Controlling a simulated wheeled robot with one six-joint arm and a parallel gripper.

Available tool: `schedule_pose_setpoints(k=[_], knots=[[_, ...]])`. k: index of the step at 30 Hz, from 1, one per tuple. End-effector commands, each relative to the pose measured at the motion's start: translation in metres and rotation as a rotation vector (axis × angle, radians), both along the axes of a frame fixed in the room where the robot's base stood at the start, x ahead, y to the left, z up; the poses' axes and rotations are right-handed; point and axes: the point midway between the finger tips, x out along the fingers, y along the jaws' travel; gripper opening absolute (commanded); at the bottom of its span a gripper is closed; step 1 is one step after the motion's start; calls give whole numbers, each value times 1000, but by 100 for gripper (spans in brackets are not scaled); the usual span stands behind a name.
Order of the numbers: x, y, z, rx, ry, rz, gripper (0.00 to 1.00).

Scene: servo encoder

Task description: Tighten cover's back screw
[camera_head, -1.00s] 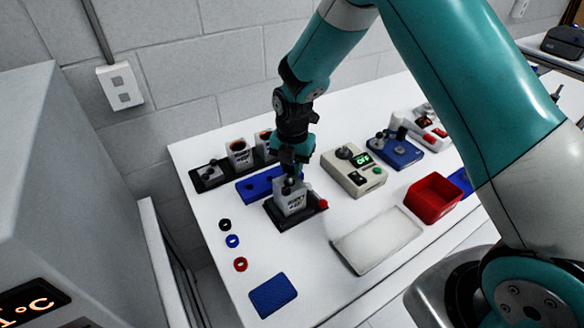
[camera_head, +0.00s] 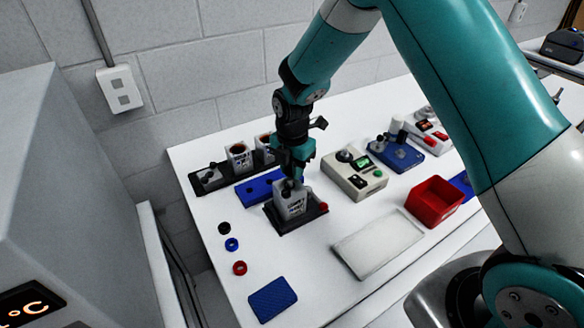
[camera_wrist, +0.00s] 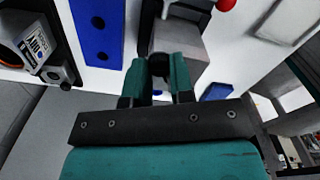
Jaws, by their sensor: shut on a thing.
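My gripper (camera_head: 292,180) is directly above the box, pointing down. In the wrist view my gripper's teal fingers (camera_wrist: 160,68) are close together on a dark screw head (camera_wrist: 159,66) at the near end of the grey box top (camera_wrist: 178,42). The cover's seam and the screw's depth cannot be made out.
A blue block (camera_head: 258,188) and a black rack (camera_head: 209,177) with grey units are behind. A control box with a green display (camera_head: 354,175) and a red bin (camera_head: 433,200) are to the right. A pale tray (camera_head: 378,243) and a blue mat (camera_head: 273,299) lie in front.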

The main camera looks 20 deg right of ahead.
Motion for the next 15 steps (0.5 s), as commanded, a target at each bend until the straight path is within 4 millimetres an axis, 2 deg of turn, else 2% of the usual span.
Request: schedule_pose_setpoints(k=[1,3,4,15], knots=[[1,0,1,0,-3,-1,29],[1,0,1,0,-3,-1,45],[1,0,1,0,-2,0,48],[1,0,6,0,-4,1,48]])
